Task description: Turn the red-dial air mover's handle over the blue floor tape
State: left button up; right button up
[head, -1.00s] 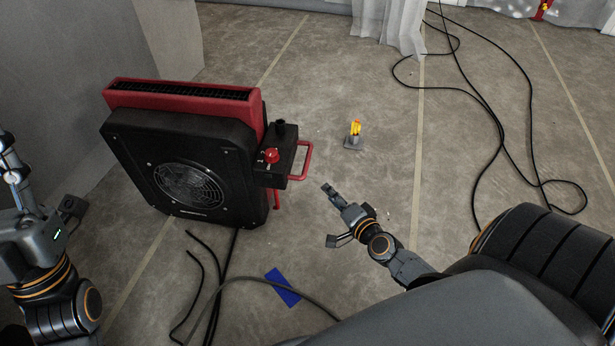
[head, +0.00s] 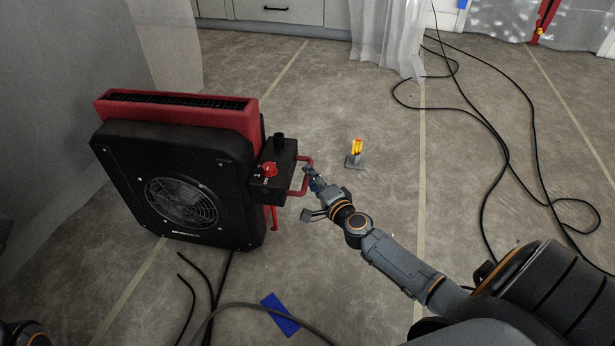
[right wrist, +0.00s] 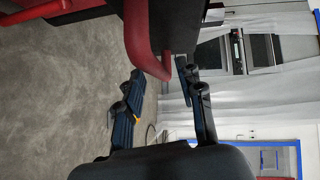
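The air mover (head: 180,175) is a red and black box with a round fan grille, standing on the floor at left. Its control box carries a red dial (head: 269,170). A red U-shaped handle (head: 303,160) sticks out on the right side, away from the blue floor tape (head: 279,314), which lies in front of the machine. My right gripper (head: 309,176) is at the handle's outer bar. In the right wrist view its fingers (right wrist: 159,74) are apart, with the handle (right wrist: 137,32) reaching between the tips. Contact cannot be told. My left gripper is out of view.
A yellow-topped object on a grey base (head: 355,152) stands on the floor beyond my right gripper. Dark cables (head: 505,150) run across the floor at right, and more hoses lie near the tape. A grey wall is close at left.

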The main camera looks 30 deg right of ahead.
jog(key=shift+w+d+f, duration=0.1)
jog(key=shift+w+f, duration=0.1)
jog(key=shift+w, duration=1.05)
grip_shut()
